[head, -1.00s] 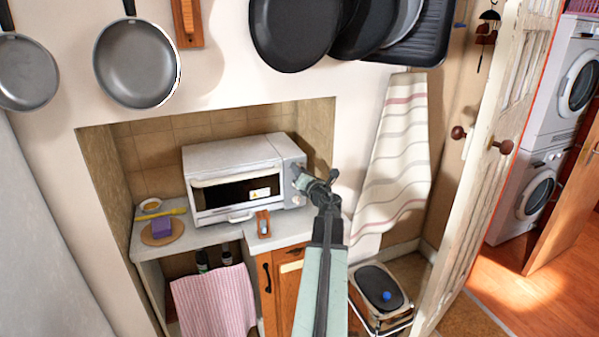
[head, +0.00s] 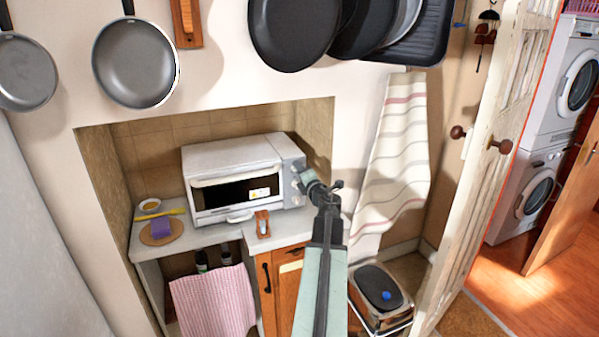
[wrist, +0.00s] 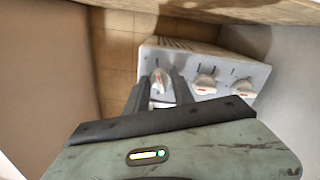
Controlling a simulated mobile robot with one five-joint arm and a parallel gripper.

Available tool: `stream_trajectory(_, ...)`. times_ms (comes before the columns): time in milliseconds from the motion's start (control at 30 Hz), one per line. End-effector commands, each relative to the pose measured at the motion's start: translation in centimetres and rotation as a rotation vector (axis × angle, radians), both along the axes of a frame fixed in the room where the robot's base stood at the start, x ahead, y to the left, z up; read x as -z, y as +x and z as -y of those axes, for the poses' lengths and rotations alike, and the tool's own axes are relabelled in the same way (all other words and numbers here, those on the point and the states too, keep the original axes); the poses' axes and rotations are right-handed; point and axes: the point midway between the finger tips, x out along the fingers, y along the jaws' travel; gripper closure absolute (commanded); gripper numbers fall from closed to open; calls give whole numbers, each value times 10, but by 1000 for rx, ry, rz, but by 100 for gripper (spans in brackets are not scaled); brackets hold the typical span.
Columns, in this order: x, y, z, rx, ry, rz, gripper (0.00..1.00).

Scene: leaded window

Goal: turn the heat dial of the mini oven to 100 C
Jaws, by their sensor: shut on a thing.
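The white mini oven (head: 232,152) stands on the counter in the alcove, its door closed. Its right front panel carries a column of dials, partly hidden by my gripper (head: 303,176) in the head view. In the wrist view, three dials show in a row on the white panel. My gripper (wrist: 160,86) has its two dark fingers on either side of the leftmost dial (wrist: 160,77) and is shut on it. The middle dial (wrist: 205,82) and the right dial (wrist: 243,88) are free. I cannot read the scale marks or tell the set temperature.
A striped towel (head: 390,150) hangs on the right. Pans (head: 135,62) hang above. A black-topped bin (head: 380,287) stands low right.

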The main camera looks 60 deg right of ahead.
Motion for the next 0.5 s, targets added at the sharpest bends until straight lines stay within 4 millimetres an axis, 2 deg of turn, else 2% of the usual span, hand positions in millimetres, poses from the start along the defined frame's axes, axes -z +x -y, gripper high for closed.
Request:
stream_trajectory(467,-1,2,0,-3,12,13,100)
stream_trajectory(500,-1,2,0,-3,12,13,62)
